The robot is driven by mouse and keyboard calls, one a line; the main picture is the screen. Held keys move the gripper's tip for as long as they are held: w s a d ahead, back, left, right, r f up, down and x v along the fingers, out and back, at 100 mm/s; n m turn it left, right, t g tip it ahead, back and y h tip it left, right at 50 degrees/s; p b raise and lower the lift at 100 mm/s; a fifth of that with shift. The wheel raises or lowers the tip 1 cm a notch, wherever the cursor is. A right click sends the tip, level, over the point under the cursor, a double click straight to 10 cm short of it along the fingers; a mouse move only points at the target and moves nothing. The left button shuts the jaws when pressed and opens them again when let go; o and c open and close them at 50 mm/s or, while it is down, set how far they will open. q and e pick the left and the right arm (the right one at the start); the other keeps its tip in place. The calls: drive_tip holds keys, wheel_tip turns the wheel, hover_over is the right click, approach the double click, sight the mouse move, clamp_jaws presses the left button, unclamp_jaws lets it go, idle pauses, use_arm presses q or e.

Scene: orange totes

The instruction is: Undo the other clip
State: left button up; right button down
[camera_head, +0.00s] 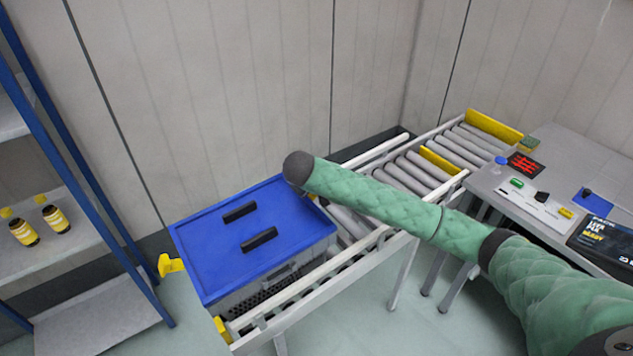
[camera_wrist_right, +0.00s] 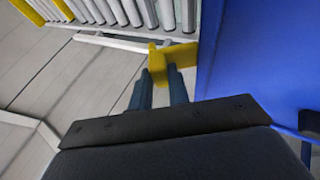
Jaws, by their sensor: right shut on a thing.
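A grey tote (camera_head: 290,274) with a blue lid (camera_head: 205,247) sits on the near end of the roller conveyor. A yellow clip (camera_head: 171,266) sticks outward at the tote's left side. In the right wrist view, a second yellow clip (camera_wrist_right: 186,53) is beside the blue lid (camera_wrist_right: 245,65). My right gripper (camera_wrist_right: 167,72) is shut on this second clip, its two dark fingers close together at it. In the head view my right arm reaches to the lid's far right corner, and its gripper is hidden there. My left gripper is not in view.
The roller conveyor (camera_head: 385,236) runs back to the right, with yellow bars across it. A grey worktable (camera_head: 560,150) with small items stands at the right. A blue-framed shelf (camera_head: 100,190) with bottles stands at the left. A wall is close behind the tote.

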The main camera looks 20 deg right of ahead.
idle(0.3)
drive_tip(key=c, duration=1.3)
unclamp_jaws()
drive_tip(key=shift+s+a+r, duration=0.1)
drive_tip(key=shift+s+r, duration=0.05)
drive_tip(key=shift+s+a+r+b, duration=0.15)
drive_tip(key=shift+s+r+b, duration=0.1)
drive_tip(key=shift+b, duration=0.2)
drive_tip(key=b+v, duration=0.1)
drive_tip(key=v, duration=0.4)
drive_tip(key=shift+w+b, duration=0.1)
drive_tip(key=shift+b, duration=0.3)
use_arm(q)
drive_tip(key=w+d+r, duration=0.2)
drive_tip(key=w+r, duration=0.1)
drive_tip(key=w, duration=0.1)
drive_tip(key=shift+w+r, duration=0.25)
use_arm(e)
drive_tip(key=shift+v, duration=0.8)
